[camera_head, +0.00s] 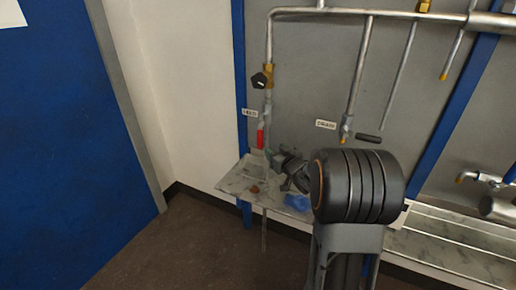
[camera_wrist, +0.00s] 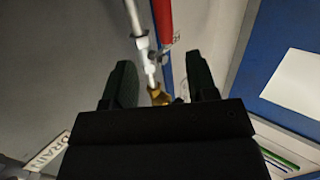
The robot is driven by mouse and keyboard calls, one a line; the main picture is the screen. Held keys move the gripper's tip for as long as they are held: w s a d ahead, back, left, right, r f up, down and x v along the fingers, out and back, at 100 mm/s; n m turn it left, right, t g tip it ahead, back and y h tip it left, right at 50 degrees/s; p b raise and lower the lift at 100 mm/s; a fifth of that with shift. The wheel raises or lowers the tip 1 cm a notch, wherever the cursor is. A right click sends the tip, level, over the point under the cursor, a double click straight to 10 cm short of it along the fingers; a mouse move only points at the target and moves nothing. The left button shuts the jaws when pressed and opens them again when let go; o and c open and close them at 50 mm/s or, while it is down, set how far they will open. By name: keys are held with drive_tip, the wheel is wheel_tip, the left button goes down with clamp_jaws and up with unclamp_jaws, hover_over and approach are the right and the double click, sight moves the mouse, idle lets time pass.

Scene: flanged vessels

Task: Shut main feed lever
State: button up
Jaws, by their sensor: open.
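The red lever (camera_head: 261,137) hangs down along the vertical pipe at the left of the panel, beside a small white label (camera_head: 250,113) too small to read surely. In the wrist view the red lever (camera_wrist: 163,20) is at the top, beyond the fingertips, with a brass fitting (camera_wrist: 158,96) between the fingers in the picture. My gripper (camera_head: 275,157) is just below and right of the lever in the head view. In the wrist view my gripper (camera_wrist: 161,82) has its two dark fingers spread apart with nothing held. I see no contact with the lever.
A black-handled lever (camera_head: 368,138) sits to the right by a label (camera_head: 326,125); the wrist view shows a label (camera_wrist: 48,150) reading DRAIN. A black knob (camera_head: 262,79) is higher on the left pipe. A shelf (camera_head: 236,181) with a blue item (camera_head: 297,202) lies below.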

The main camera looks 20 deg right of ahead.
sight(258, 138)
drive_tip(key=shift+n+t+y, duration=0.4)
drive_tip(key=shift+y, duration=0.4)
drive_tip(key=w, duration=0.4)
drive_tip(key=w+a+f, duration=0.1)
drive_tip(key=w, duration=0.4)
drive_tip(key=w+f, duration=0.1)
drive_tip(key=w, duration=0.4)
drive_tip(key=shift+a, duration=0.3)
clamp_jaws()
